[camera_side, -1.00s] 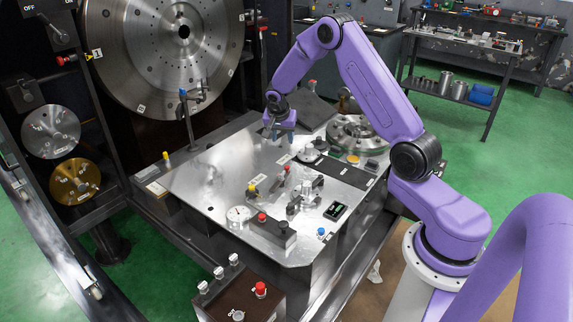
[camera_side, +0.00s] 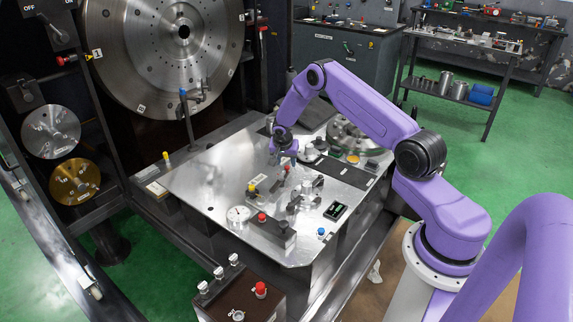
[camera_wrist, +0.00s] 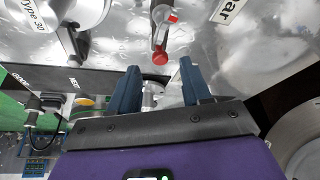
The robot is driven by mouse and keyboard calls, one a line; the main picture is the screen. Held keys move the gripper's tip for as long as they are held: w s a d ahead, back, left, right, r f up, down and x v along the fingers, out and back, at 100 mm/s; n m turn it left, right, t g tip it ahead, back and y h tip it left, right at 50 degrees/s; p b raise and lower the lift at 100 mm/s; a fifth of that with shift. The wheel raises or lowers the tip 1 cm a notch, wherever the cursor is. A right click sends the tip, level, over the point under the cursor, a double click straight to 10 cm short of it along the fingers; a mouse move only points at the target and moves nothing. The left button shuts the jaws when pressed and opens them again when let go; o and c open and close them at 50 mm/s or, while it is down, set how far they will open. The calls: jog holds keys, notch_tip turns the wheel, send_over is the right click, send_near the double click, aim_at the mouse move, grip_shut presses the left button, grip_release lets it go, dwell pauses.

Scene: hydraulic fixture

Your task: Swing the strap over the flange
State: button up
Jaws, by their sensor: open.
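My gripper (camera_side: 283,154) is low over the back middle of the shiny metal plate. Its two blue fingers (camera_wrist: 158,84) are apart with nothing held between them. A small red-knobbed lever (camera_side: 287,169) stands close by in the side view. In the wrist view a red knob on a short rod (camera_wrist: 160,57) lies just past the fingertips, between their lines, apart from them. A round metal flange (camera_side: 345,138) sits at the back right, partly hidden by my arm. I cannot tell for certain which part is the strap.
A yellow knob (camera_side: 252,187), a black block with a red button (camera_side: 262,218), a dial (camera_side: 238,214) and a small black display (camera_side: 335,211) crowd the front of the plate. The plate's left side (camera_side: 205,180) is clear. A large disc (camera_side: 165,50) stands behind.

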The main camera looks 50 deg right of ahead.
jog(key=shift+x, duration=1.3)
grip_shut()
